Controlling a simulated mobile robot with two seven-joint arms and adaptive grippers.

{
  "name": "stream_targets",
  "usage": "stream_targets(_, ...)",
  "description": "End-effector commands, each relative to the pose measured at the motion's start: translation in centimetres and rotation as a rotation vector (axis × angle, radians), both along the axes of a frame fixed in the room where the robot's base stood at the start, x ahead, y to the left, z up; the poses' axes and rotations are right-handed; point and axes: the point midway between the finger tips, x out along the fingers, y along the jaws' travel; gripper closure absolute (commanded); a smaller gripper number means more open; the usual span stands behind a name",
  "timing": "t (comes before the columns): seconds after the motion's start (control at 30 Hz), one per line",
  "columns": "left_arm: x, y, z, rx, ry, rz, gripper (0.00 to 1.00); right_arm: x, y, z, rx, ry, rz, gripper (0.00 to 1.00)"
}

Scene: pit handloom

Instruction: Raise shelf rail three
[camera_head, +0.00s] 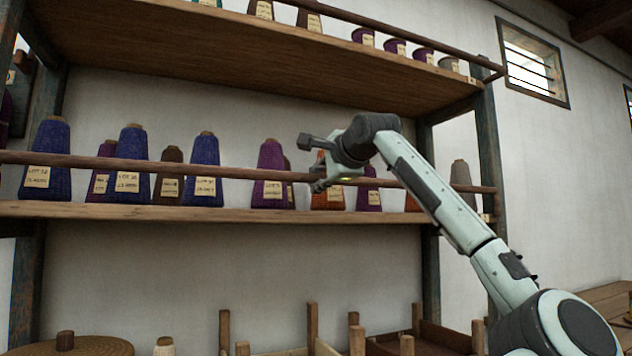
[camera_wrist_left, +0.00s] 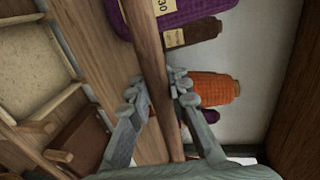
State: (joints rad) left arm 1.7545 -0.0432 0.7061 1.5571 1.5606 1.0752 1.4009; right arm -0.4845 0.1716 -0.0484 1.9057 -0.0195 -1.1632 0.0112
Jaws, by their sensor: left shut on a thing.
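A long round wooden shelf rail (camera_head: 220,167) runs in front of the yarn cones on the middle shelf, above the shelf's front edge. No number shows on it. My left gripper (camera_head: 318,178) is at this rail, right of its middle. In the left wrist view the rail (camera_wrist_left: 148,55) passes between the two fingers of my left gripper (camera_wrist_left: 156,86), which are shut on it. The arm hides part of the rail in the head view. My right gripper is in neither view.
Labelled purple, blue, brown and orange yarn cones (camera_head: 204,163) stand on the middle shelf (camera_head: 200,212) behind the rail. An upper shelf (camera_head: 260,55) has its own rail (camera_head: 400,43). Wooden posts (camera_head: 311,325) stand below. White wall lies behind.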

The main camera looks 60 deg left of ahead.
Motion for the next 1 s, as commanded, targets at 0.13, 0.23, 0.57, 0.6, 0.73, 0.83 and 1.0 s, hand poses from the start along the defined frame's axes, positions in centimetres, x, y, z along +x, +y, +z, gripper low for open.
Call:
stream_targets(0.13,-0.02,-0.1,0.56,0.013,-0.003,-0.001,1.0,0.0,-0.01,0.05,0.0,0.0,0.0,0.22)
stream_targets(0.23,-0.03,-0.1,0.56,0.013,-0.003,-0.001,1.0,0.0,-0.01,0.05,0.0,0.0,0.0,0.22)
stream_targets(0.57,-0.04,-0.09,0.55,0.013,-0.003,0.0,0.84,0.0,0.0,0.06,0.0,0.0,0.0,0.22)
stream_targets(0.6,-0.04,-0.09,0.55,0.013,-0.002,0.0,0.79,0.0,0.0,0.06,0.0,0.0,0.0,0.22)
stream_targets(0.73,-0.04,-0.06,0.4,0.01,-0.002,0.0,0.63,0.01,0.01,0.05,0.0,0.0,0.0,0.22)
stream_targets(0.83,-0.03,-0.04,0.28,0.007,-0.002,0.0,0.6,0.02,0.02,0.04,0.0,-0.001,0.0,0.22)
stream_targets(1.0,-0.03,-0.01,0.17,0.004,0.0,0.001,0.6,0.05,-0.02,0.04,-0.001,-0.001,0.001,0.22)
